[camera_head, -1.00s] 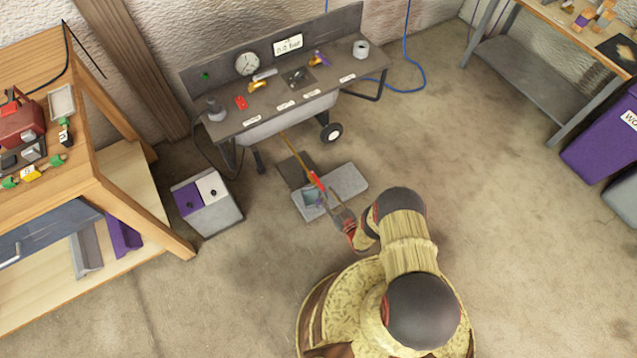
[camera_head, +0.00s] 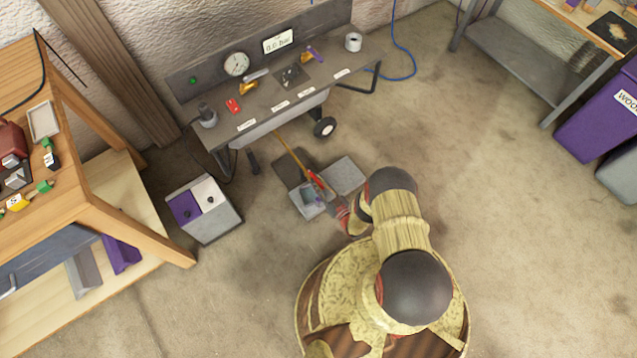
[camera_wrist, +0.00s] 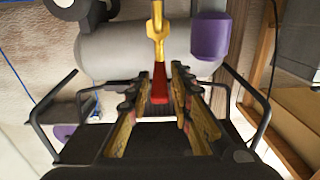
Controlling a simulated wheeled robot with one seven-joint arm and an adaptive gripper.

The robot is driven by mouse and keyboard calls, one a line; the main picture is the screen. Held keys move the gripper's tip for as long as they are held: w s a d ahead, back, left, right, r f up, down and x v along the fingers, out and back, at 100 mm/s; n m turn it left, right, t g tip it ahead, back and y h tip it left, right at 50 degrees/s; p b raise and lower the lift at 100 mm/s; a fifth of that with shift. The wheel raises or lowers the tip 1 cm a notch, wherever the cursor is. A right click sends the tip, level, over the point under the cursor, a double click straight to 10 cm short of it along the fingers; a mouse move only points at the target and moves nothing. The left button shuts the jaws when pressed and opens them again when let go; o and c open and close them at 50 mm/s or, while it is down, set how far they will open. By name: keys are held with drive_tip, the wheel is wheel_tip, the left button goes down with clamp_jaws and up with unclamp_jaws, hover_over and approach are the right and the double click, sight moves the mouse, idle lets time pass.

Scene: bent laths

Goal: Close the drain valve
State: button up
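The drain valve shows in the wrist view as a yellow brass fitting (camera_wrist: 157,25) with a red lever (camera_wrist: 160,82). The lever runs in line with the fitting. In the head view a thin brass pipe (camera_head: 288,148) slants down from under the compressor bench, and the red lever (camera_head: 314,179) is at its lower end. My gripper (camera_wrist: 160,92) has its two fingers spread on either side of the lever, with gaps visible on both sides. In the head view my gripper (camera_head: 334,196) is small and partly hidden by my arm.
A grey tank (camera_wrist: 140,50) lies behind the valve. A grey open box (camera_head: 308,203) and slabs (camera_head: 344,174) sit on the floor below. The bench (camera_head: 262,112) holds a gauge (camera_head: 236,64). A two-lidded bin (camera_head: 207,222) stands left; floor to the right is clear.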

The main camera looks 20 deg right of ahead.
clamp_jaws()
idle(0.6)
